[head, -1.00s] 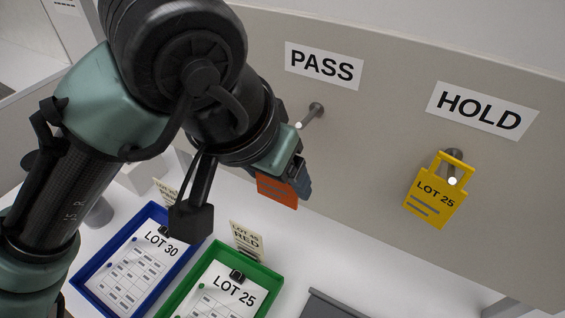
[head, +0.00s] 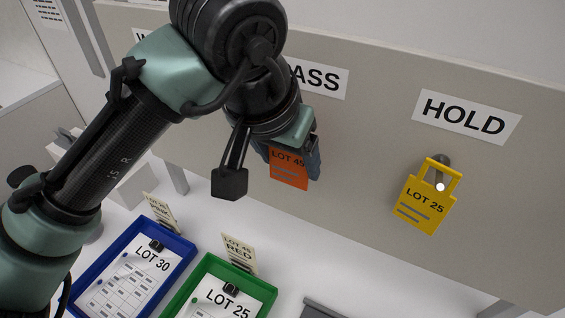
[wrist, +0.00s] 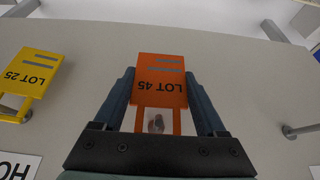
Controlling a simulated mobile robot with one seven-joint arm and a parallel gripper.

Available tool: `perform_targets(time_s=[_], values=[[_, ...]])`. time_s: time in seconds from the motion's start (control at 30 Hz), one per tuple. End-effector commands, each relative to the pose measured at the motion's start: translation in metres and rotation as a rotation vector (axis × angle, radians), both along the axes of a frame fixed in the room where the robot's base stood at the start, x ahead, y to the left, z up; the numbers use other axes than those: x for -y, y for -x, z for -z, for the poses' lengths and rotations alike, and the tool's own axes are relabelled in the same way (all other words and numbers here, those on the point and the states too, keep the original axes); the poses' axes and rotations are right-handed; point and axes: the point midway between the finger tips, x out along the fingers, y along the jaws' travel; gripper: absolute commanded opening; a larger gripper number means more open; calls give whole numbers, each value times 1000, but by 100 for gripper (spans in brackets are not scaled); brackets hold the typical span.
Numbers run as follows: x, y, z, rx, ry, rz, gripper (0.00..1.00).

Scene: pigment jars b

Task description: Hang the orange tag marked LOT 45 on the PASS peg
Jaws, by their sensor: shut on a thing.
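The orange tag (head: 289,172) marked LOT 45 is in my gripper (head: 292,158), below the PASS sign (head: 322,78). In the wrist view, both fingers are shut on the sides of the orange tag (wrist: 161,72), and its frame-shaped loop points towards the palm. A small dark peg end (wrist: 156,122) shows within the loop opening. I cannot tell whether the peg passes through the loop. In the head view my arm hides the PASS peg.
A yellow LOT 25 tag (head: 424,208) hangs on the peg (head: 441,176) under the HOLD sign (head: 466,117). Another peg (wrist: 300,130) shows bare at the wrist view's right. A blue tray (head: 84,272) and a green tray (head: 178,297) lie below.

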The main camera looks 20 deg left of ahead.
Motion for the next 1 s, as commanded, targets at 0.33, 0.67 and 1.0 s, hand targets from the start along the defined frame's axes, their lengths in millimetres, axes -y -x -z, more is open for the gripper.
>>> perform_targets(time_s=[0.33, 0.67, 1.0], values=[[1, -18, 5, 1, 1, 0, 22], [1, -23, 9, 0, 0, -1, 22], [0, -23, 9, 1, 0, -1, 22]])
